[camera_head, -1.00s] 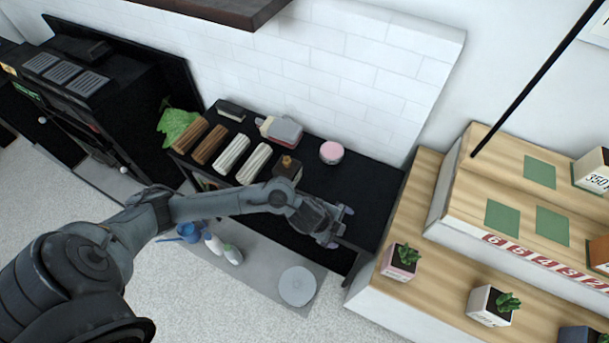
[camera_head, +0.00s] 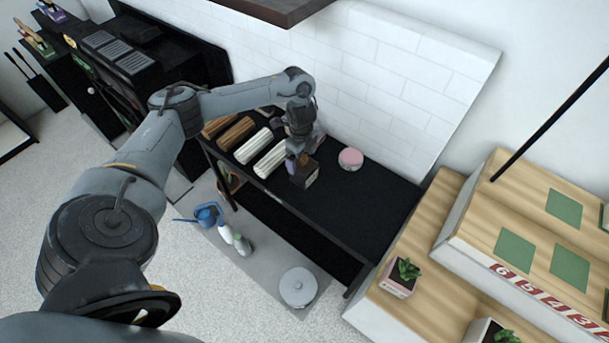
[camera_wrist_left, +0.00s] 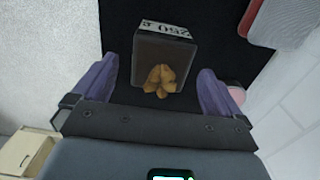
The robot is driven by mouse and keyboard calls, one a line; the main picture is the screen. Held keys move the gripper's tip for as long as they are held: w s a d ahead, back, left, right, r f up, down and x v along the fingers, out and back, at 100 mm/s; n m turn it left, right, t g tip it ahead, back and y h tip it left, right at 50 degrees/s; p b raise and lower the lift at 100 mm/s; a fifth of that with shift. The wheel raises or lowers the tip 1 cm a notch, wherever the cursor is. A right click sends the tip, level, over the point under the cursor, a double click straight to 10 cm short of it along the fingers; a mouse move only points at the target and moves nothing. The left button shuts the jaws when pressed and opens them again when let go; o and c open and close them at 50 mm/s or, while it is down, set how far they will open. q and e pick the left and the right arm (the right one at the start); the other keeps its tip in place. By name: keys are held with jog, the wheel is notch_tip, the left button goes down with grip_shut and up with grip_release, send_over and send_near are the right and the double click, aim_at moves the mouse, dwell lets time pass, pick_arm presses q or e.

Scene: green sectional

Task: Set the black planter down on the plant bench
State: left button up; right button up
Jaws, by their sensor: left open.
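The black planter (camera_head: 307,176) is a small dark box standing on the black table (camera_head: 375,205), near its front edge. In the left wrist view the planter (camera_wrist_left: 174,50) shows a white label reading 250 and a brownish-orange plant in its top. My left gripper (camera_head: 297,163) is at the planter, coming down from above. In the wrist view the open purple fingers of the left gripper (camera_wrist_left: 157,72) stand on either side of the planter, with gaps visible. My right gripper is not in view.
A pink-lidded tin (camera_head: 350,158) stands right of the planter, and pale bundles (camera_head: 270,160) lie to its left. The table's right part is bare. A wooden tiered stand (camera_head: 420,235) with green squares (camera_head: 515,250) and a pink planter (camera_head: 398,280) is at right.

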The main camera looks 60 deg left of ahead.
aim_at(304, 164)
pick_arm(q)
jog(key=shift+w+d+f+b, duration=0.15)
jog(key=shift+f+b, duration=0.5)
jog(key=shift+f, duration=0.7)
jog(key=shift+w+d+f+b, duration=0.15)
jog(key=shift+f+b, duration=0.45)
jog(key=shift+f, duration=1.2)
jog(key=c, duration=1.1)
jog(key=shift+c, duration=0.3)
jog(key=shift+r, duration=0.2)
